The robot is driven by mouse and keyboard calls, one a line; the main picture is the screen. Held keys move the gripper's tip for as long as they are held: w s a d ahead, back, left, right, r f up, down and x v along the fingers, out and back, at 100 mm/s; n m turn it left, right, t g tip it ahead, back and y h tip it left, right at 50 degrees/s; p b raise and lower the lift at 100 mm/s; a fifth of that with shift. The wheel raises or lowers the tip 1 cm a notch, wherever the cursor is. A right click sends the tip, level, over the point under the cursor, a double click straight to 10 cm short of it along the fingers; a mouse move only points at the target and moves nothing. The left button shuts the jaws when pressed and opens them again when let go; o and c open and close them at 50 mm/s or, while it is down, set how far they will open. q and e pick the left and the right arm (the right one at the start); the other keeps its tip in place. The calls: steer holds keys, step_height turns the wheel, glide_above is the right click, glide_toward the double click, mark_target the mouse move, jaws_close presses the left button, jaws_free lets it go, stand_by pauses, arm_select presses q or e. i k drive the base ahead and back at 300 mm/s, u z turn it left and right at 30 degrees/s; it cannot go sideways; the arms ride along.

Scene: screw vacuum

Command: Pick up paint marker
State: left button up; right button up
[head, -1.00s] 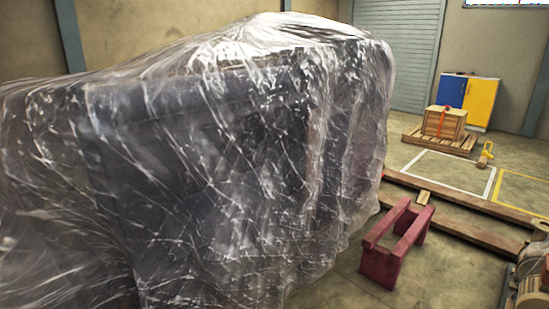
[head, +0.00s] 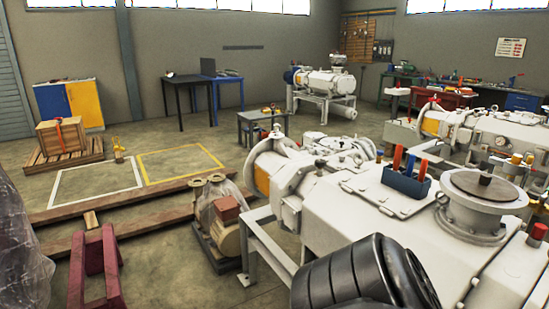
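I cannot make out a paint marker for certain in the head view. A small grey table (head: 262,120) in the middle distance bears tiny red and yellow items, too small to identify. A blue holder (head: 405,184) with red-handled tools sits on top of the large white vacuum pump (head: 345,215) at the right. A long workbench (head: 432,84) at the back right carries several small items that I cannot tell apart. Neither of my grippers is in view.
A maroon stand (head: 78,265) and wooden beams (head: 135,195) lie at the left. A motor unit (head: 222,225) stands beside the pump. A pallet with a crate (head: 60,135) and a blue-yellow cabinet (head: 68,103) are farther back.

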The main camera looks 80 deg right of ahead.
mark_target(412, 157)
steer(key=z, duration=1.3)
steer(key=i, duration=1.7)
steer(key=z, duration=2)
